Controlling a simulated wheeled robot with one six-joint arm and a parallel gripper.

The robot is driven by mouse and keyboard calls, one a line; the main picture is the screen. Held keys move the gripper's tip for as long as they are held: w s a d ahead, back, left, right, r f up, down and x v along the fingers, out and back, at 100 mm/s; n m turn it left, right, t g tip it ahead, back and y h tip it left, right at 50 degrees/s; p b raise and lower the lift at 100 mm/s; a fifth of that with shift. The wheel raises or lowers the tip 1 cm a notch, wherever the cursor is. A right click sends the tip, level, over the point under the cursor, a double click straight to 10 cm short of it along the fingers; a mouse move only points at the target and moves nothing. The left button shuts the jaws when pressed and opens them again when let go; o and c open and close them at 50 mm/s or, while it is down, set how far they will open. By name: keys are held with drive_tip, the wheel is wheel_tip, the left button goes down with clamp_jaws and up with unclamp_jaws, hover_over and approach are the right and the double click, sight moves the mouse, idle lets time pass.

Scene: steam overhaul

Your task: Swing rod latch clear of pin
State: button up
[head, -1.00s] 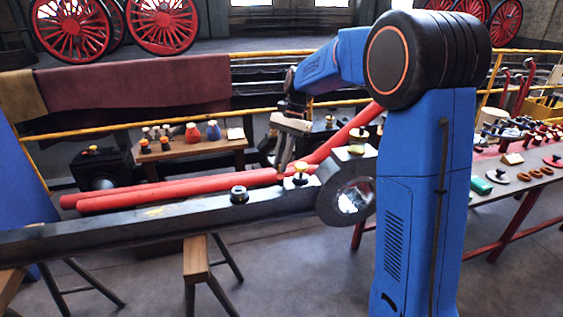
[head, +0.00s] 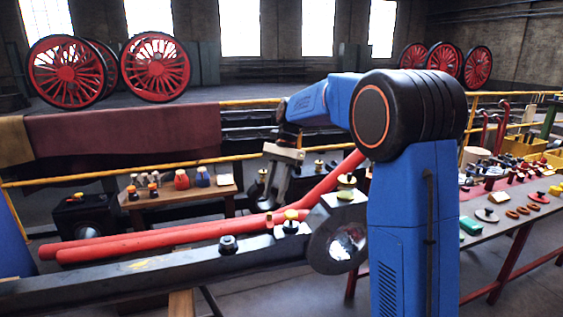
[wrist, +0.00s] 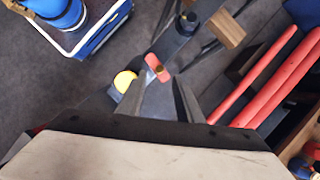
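The dark steel rod (head: 140,272) runs across the front, with a large round eye end (head: 338,238) at its right. A yellow-topped pin (head: 291,214) stands on a pale plate on the rod; a yellow top also shows in the wrist view (wrist: 124,81). A small red latch with a dark pivot (wrist: 157,66) lies over the rod in the wrist view, just beyond my fingers. My gripper (head: 263,203) hangs just left of the pin, above the rod. Whether a fingertip touches the latch cannot be told.
A black knob (head: 228,243) stands on the rod, left of the pin. Another yellow-topped fitting (head: 346,181) stands by the eye end. Red pipes (head: 150,244) lie behind the rod. A small wooden bench (head: 200,191) and a parts table (head: 510,222) stand farther off.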

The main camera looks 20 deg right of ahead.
drive_tip(key=v, duration=1.1)
drive_tip(key=shift+r, duration=0.2)
drive_tip(key=s+f+n+t+h, duration=0.1)
drive_tip(key=s+f+n+t, duration=0.25)
drive_tip(key=s, duration=1.25)
drive_tip(key=s+f+n+t+h, duration=0.2)
drive_tip(key=s+f+n, duration=0.25)
drive_tip(key=s, duration=1.05)
drive_tip(key=s+d+f+n+t, duration=0.1)
drive_tip(key=s+f+n+t, duration=0.1)
drive_tip(key=s+f, duration=0.6)
drive_tip(key=shift+s+d+f+n+h, duration=0.3)
drive_tip(key=shift+s+d+n, duration=0.1)
